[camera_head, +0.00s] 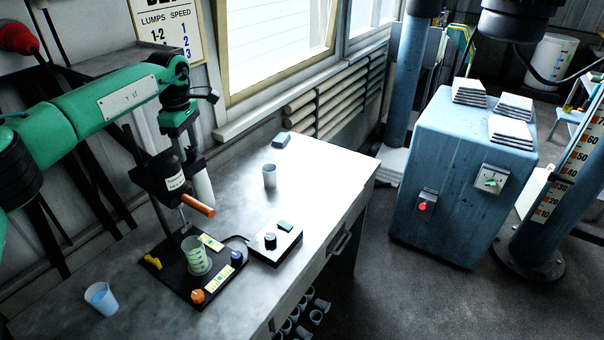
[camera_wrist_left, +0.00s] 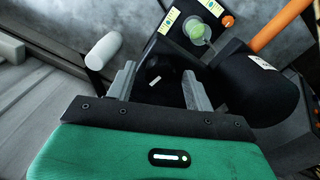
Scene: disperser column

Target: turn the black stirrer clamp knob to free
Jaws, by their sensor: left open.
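The stirrer (camera_head: 166,178) is a black motor body with a white label and an orange handle (camera_head: 198,206), held on a post above a black base plate. It also shows in the left wrist view (camera_wrist_left: 258,92), at the right. A dark rounded part, seemingly the black clamp knob (camera_wrist_left: 155,72), lies between my left fingertips in the left wrist view; its outline merges with dark parts behind it. My left gripper (camera_head: 188,140) points down at the clamp behind the motor, hiding the knob in the head view. Its two grey fingers (camera_wrist_left: 159,82) are apart; contact cannot be told. My right gripper is not in view.
A beaker (camera_head: 196,256) with green marks stands on the base plate (camera_head: 181,281) below the stirrer. A control box (camera_head: 262,249), a cup of blue liquid (camera_head: 101,298) and a grey cup (camera_head: 270,176) stand on the bench. The bench's back right is mostly clear.

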